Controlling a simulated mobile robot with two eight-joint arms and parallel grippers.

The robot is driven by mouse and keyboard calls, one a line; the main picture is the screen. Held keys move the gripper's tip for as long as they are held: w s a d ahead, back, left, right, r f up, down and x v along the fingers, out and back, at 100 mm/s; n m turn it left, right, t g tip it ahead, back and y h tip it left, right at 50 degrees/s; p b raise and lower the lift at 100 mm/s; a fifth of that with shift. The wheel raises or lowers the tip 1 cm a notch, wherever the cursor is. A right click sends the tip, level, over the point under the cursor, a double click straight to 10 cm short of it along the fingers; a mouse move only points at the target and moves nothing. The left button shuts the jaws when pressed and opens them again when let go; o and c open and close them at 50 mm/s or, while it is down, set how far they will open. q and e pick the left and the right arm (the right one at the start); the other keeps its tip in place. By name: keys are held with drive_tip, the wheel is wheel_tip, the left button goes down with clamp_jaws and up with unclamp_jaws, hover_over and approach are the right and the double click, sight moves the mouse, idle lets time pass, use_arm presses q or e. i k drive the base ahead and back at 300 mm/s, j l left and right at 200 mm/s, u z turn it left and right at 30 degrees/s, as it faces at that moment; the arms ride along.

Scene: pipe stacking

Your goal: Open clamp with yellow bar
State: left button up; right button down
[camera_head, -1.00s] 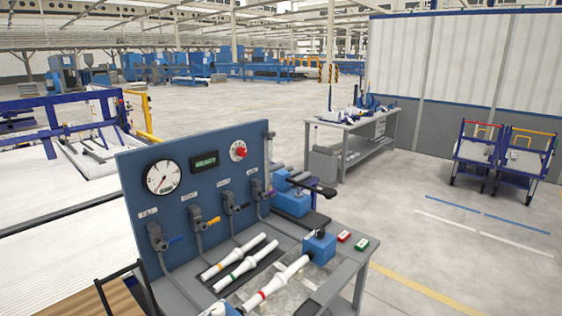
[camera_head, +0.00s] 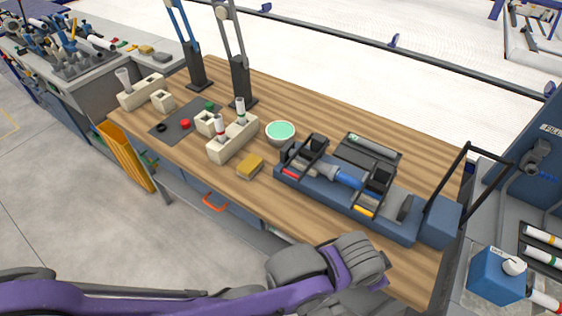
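A blue clamping fixture (camera_head: 325,200) lies along the right part of the wooden workbench. The clamp with the yellow bar (camera_head: 363,211) is at its right end, with a dark frame (camera_head: 379,180) above the bar. I cannot tell whether this clamp is open or shut. A second clamp, with a red bar (camera_head: 291,173), is at the left end. A grey and blue pipe piece (camera_head: 345,177) lies between the two. My purple and grey left arm crosses the bottom, in front of and below the bench edge, apart from the fixture. Neither gripper can be made out.
A wooden workbench (camera_head: 290,93) carries a green-topped bowl (camera_head: 280,131), a yellow sponge (camera_head: 250,167), beige holders (camera_head: 233,142) and a dark tray (camera_head: 350,155). Upright dark posts stand at the back. A blue box (camera_head: 497,276) and white pipes are at right.

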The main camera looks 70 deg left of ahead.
sight(370, 184)
drive_tip(key=u, duration=1.65)
